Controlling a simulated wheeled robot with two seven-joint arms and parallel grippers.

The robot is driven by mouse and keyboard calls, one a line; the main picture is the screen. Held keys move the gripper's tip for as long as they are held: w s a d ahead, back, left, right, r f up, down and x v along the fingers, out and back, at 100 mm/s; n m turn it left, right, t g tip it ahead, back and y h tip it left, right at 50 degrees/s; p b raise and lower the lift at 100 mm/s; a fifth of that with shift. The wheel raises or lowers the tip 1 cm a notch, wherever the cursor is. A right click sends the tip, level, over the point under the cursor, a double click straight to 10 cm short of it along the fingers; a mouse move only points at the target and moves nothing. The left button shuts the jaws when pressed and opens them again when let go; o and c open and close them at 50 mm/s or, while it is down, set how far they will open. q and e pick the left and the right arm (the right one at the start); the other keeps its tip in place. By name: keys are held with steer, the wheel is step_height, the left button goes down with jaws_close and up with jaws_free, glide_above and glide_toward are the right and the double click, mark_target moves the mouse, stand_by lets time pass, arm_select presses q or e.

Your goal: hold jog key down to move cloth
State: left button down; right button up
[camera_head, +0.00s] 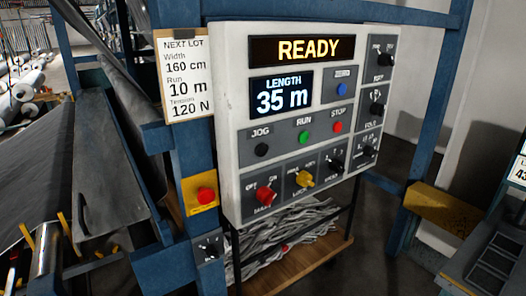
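The black jog key (262,150) is a round button under the label JOG on the white control panel (228,80), left of the green RUN button (304,137) and red STOP button (337,127). Nothing touches it. The top display (302,49) reads READY and the length display (281,95) reads 35 m. Dark grey cloth (30,175) appears to stretch across the machine at the left. Neither of my grippers is in view.
A red button on a yellow box (205,195) sits left of the panel on the blue frame. Red (265,193) and yellow (305,180) knobs lie below the keys. A lot card (185,80) reads Run 10 m. The space before the panel is clear.

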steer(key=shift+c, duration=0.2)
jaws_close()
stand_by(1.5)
